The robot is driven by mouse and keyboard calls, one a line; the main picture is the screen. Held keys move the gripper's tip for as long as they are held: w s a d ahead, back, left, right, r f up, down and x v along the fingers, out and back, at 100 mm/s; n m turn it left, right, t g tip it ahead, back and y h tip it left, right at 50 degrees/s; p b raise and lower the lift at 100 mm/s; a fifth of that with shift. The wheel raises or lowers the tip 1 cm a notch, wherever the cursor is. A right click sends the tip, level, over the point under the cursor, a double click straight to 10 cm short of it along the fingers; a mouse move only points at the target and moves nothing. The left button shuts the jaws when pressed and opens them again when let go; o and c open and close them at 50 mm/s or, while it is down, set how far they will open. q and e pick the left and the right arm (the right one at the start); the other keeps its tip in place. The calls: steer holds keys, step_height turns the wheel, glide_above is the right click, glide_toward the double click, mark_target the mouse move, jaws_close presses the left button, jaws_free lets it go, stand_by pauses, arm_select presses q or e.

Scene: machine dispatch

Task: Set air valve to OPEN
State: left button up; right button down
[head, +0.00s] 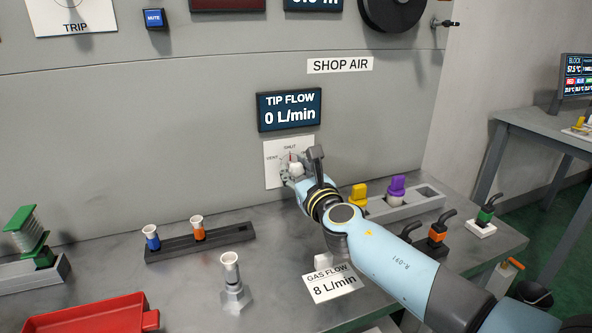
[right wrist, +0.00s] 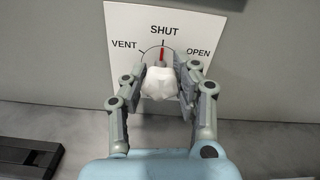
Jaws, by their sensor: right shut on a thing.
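The air valve is a white knob (right wrist: 160,82) on a white wall plate (right wrist: 120,20) marked VENT, SHUT and OPEN. Its red pointer stands straight up at SHUT in the right wrist view. My right gripper (right wrist: 160,80) has its fingers on both sides of the knob and is shut on it. In the head view my right gripper (head: 293,172) reaches the plate (head: 275,150) and hides much of the knob and the OPEN label. The TIP FLOW display (head: 289,110) above reads 0 L/min. My left gripper is not in view.
A GAS FLOW card (head: 332,284) reading 8 L/min stands on the bench below my right arm. A dark rack (head: 200,242) and a red tray (head: 85,318) are to the left. A grey holder (head: 405,203) with yellow and purple pieces is close to the arm's right.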

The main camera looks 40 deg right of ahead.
steer(key=shift+m, duration=0.4)
steer(key=m+b, duration=0.2)
steer(key=m, duration=0.3)
steer(key=shift+f, duration=0.1)
steer(key=m+b, duration=0.2)
steer(key=m, duration=0.4)
steer(key=shift+m, duration=0.3)
stand_by(0.3)
steer(key=c, duration=0.9)
jaws_free()
steer(key=shift+c, duration=0.2)
steer(key=shift+s, duration=0.1)
steer(key=v, duration=1.2)
